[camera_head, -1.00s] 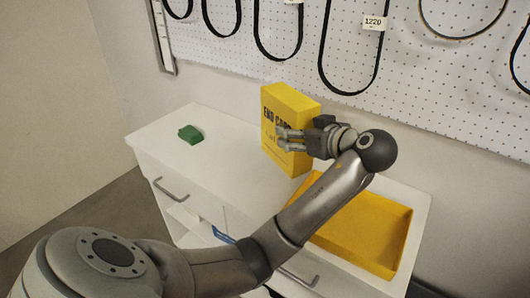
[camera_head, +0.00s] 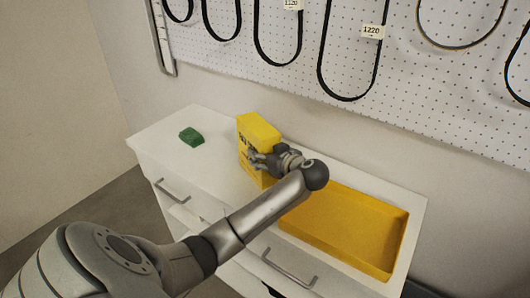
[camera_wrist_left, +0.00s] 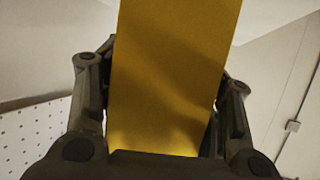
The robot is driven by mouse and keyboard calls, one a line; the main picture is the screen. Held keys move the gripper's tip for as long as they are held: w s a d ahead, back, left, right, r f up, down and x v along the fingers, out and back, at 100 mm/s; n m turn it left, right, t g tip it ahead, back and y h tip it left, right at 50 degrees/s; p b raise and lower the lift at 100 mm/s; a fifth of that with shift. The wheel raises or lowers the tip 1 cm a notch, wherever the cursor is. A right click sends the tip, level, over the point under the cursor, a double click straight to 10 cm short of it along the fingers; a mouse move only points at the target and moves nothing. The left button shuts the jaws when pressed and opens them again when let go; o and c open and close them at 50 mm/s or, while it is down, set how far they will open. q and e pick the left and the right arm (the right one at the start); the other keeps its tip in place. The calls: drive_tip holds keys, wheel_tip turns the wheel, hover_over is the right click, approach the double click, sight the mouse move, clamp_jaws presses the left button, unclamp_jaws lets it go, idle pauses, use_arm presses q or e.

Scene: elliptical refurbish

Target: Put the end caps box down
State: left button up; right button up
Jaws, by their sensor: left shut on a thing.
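The end caps box (camera_head: 258,130) is a yellow upright carton with dark lettering on its front. It stands at or just above the white cabinet top, left of the yellow tray; I cannot tell whether its base touches. My left gripper (camera_head: 262,160) is shut on it from the right side, and the fingers hide part of its front. In the left wrist view the yellow box (camera_wrist_left: 170,75) fills the space between the two fingers of the left gripper (camera_wrist_left: 163,100). My right gripper is not in view.
A yellow open tray (camera_head: 395,250) lies on the right of the white cabinet top (camera_head: 215,150). A small green object (camera_head: 191,136) lies at the left. The cabinet top between it and the box is clear. Black belts (camera_head: 350,98) hang on the pegboard (camera_head: 440,110) behind.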

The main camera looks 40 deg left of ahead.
use_arm(q)
drive_tip(key=o, duration=0.9)
drive_tip(key=shift+f, duration=0.15)
drive_tip(key=shift+c, duration=0.2)
drive_tip(key=o, duration=0.6)
drive_tip(key=shift+c, duration=0.2)
drive_tip(key=shift+r, duration=0.2)
